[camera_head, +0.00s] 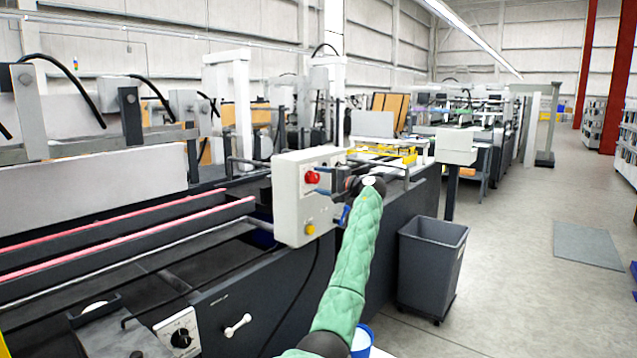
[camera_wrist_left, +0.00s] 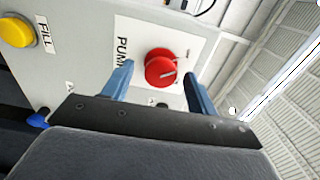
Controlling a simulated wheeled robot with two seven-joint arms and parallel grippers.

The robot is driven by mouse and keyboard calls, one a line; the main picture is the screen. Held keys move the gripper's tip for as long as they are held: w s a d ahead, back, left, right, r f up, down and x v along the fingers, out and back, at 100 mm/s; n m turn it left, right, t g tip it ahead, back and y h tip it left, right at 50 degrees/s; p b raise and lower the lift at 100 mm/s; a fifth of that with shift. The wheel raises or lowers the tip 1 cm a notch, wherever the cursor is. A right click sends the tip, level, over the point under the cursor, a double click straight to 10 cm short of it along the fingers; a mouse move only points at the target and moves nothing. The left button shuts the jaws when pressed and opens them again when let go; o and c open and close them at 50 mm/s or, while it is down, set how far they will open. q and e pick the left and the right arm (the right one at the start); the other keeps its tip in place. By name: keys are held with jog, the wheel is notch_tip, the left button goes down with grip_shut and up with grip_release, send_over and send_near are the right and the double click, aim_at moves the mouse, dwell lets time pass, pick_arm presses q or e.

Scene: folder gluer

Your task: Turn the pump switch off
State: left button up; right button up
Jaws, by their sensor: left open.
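The pump switch is a red round knob (camera_wrist_left: 160,68) on a pale control box, beside the label "PUMP" in the left wrist view. In the head view a red knob (camera_head: 312,177) shows on the control box (camera_head: 290,205). My left gripper (camera_head: 335,180) is at the box, in front of its right part. In the left wrist view its two blue fingers (camera_wrist_left: 158,85) are open, one on each side of the red knob. I cannot tell whether they touch it. The knob's pointer mark is slanted. My right gripper is not in view.
A yellow button (camera_wrist_left: 17,32) labelled "FILL" sits on the same box; it also shows in the head view (camera_head: 310,229). A grey bin (camera_head: 430,265) stands right of my arm. A dial (camera_head: 181,338) is on the machine's lower front.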

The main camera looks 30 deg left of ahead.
pick_arm(q)
jog(key=d, duration=0.6)
jog(key=shift+s+d+b, duration=0.2)
jog(key=shift+s+b, duration=0.05)
jog(key=shift+b, duration=0.2)
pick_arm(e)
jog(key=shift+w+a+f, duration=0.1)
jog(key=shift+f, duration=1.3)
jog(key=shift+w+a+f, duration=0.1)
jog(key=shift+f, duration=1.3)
